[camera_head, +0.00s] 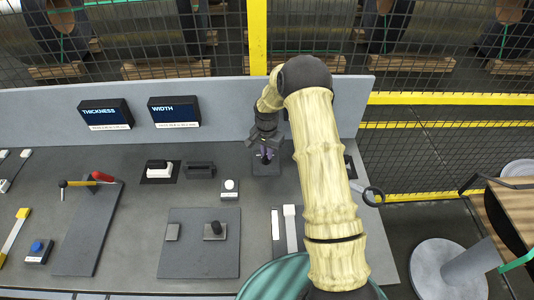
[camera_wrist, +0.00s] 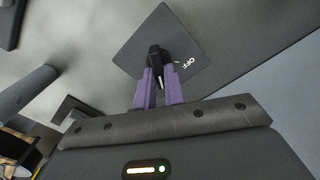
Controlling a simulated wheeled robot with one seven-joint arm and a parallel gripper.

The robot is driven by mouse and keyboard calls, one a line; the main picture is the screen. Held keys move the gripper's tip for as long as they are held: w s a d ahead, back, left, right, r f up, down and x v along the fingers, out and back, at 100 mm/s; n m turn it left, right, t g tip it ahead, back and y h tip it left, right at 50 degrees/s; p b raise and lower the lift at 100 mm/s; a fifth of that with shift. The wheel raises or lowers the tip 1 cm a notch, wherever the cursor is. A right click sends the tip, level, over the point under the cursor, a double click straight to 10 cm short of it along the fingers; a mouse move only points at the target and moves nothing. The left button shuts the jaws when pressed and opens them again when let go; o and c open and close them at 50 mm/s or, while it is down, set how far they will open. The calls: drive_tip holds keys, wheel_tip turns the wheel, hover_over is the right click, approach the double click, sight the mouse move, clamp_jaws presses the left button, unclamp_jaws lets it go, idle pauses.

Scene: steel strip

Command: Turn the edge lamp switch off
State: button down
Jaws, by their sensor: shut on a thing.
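The edge lamp switch is a small black knob (camera_wrist: 155,52) on a dark square plate (camera_wrist: 186,47) with a white "OFF" mark. The plate also shows in the head view (camera_head: 267,170), under my gripper near the back of the console. My gripper (camera_wrist: 158,80) has purple fingers, one on each side of the knob, and is shut on it. In the head view my gripper (camera_head: 266,155) points down at the plate and hides most of the knob. A white mark shows low between the fingers. I cannot tell which way the knob is turned.
THICKNESS (camera_head: 106,114) and WIDTH (camera_head: 174,111) displays stand behind, before a mesh fence. My arm covers the right side.

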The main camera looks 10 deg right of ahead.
drive_tip(key=n+b, duration=0.1)
drive_tip(key=n, duration=0.2)
drive_tip(key=shift+w+a, duration=0.15)
drive_tip(key=n+b, duration=0.1)
drive_tip(key=n, duration=0.3)
drive_tip(key=shift+a, duration=0.1)
drive_tip(key=n, duration=0.3)
drive_tip(key=shift+a+n+b, duration=0.1)
drive_tip(key=shift+n+b, duration=0.2)
drive_tip(key=shift+b, duration=0.1)
drive_tip(key=shift+a+r+n, duration=0.1)
drive_tip(key=shift+n, duration=1.6)
drive_tip(key=c, duration=1.5)
unclamp_jaws()
wheel_tip(320, 180, up, 17)
drive_tip(key=b, duration=0.3)
drive_tip(key=shift+r, duration=0.15)
